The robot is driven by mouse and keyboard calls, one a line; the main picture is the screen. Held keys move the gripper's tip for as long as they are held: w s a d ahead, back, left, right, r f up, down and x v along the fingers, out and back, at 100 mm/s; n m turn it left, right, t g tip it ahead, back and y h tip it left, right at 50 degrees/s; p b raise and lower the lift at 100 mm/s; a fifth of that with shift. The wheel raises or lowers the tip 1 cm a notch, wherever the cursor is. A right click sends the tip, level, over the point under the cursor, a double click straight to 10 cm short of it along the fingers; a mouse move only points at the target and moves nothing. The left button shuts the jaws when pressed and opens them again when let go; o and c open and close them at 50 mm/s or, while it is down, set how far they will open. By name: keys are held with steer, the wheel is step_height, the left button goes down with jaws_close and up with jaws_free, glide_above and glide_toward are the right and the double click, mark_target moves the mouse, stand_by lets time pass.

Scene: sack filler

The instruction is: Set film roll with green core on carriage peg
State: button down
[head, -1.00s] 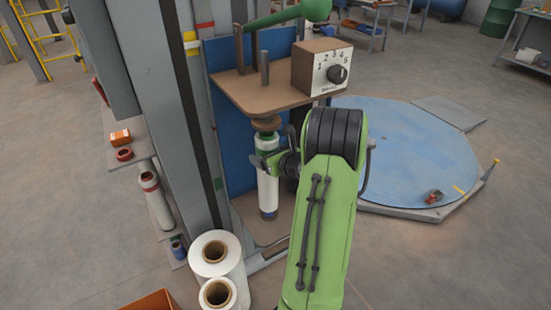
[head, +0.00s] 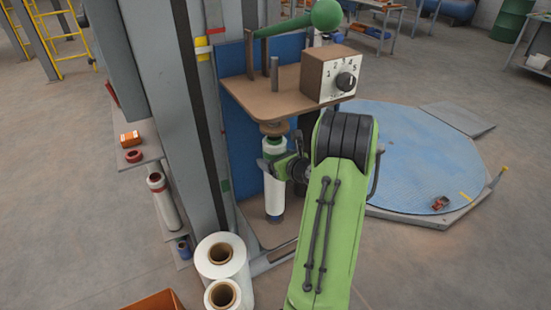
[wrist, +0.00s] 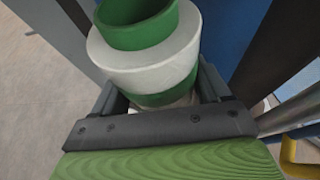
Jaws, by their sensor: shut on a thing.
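The film roll with green core (head: 274,195) stands upright in the head view, between the carriage's brown disc (head: 274,128) above and the lower brown plate (head: 262,236). Its lower end is dark blue-grey and low over the plate; I cannot tell whether it touches. In the wrist view the roll's hollow green core (wrist: 140,30) sticks out of a white upper part, with a green band below. My gripper (head: 290,168) is shut on the roll near its top, coming from the right. The carriage peg is not seen.
A brown shelf (head: 250,88) with a dial box (head: 335,75) overhangs the roll. A blue panel (head: 235,130) stands behind. Large white rolls (head: 222,262) stand at front left. A red-banded roll (head: 165,203) is farther left. A blue turntable (head: 415,155) lies right.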

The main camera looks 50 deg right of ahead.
stand_by(0.4)
steer(key=shift+f+b, duration=0.3)
steer(key=shift+f, duration=0.4)
steer(key=shift+f+b, duration=0.65)
steer(key=shift+f, duration=0.05)
steer(key=shift+f+b, duration=0.35)
steer(key=shift+f, duration=0.1)
steer(key=shift+c, duration=0.6)
jaws_free()
steer(key=shift+o, duration=0.6)
steer(key=shift+f, duration=0.1)
steer(key=p+v, duration=0.3)
steer(key=v, duration=1.3)
